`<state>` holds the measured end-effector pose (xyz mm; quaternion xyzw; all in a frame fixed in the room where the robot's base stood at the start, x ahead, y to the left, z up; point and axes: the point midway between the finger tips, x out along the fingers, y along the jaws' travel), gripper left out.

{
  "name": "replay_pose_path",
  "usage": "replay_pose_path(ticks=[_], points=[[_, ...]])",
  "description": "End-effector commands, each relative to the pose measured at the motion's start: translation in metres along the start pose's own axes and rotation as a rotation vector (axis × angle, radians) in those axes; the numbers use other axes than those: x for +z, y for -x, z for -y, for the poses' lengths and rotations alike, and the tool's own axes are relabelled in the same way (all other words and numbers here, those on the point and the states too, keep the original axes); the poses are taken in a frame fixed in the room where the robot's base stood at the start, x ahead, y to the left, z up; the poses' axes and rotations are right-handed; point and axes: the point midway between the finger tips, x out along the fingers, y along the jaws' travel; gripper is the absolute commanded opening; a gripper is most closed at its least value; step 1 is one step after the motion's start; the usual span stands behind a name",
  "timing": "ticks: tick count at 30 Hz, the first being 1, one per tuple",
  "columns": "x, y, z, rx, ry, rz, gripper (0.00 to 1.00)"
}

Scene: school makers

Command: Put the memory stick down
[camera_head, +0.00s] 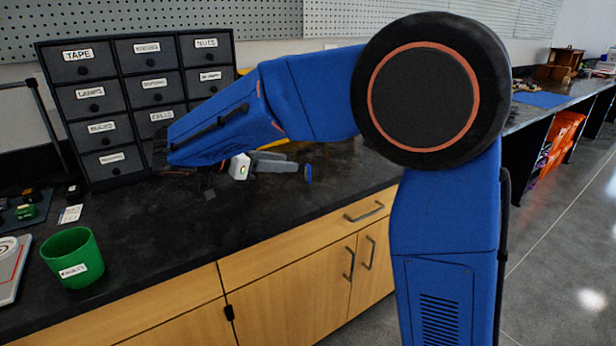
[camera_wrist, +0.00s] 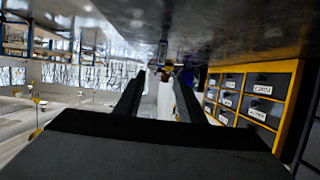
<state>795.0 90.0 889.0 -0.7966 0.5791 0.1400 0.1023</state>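My gripper (camera_head: 188,172) is low over the black worktop, in front of the drawer cabinet. In the wrist view, the two dark fingers of my gripper (camera_wrist: 159,82) stand apart with a gap between them. I see no memory stick held between them. A small dark piece (camera_head: 210,194) shows just below and right of my gripper in the head view; it is too small to tell whether it is the memory stick. My arm hides part of the worktop.
The black drawer cabinet (camera_head: 123,77) with labelled drawers stands behind my gripper. A white block (camera_head: 240,166) and a grey clamp-like tool (camera_head: 275,163) lie right of it. A green labelled cup (camera_head: 73,258) stands front left. The worktop (camera_head: 170,235) between is clear.

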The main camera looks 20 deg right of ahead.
Motion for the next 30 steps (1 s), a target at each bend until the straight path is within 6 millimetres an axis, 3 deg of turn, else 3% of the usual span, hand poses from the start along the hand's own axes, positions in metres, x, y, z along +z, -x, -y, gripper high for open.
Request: replay_pose_path(ticks=[10, 23, 30], points=[[0.000, -0.061, -0.001, 0.003, 0.000, 0.001, 0.36], [0.004, -0.089, 0.000, 0.001, 0.001, 0.002, 0.36], [0.009, -0.121, 0.000, 0.003, 0.001, 0.001, 0.36]])
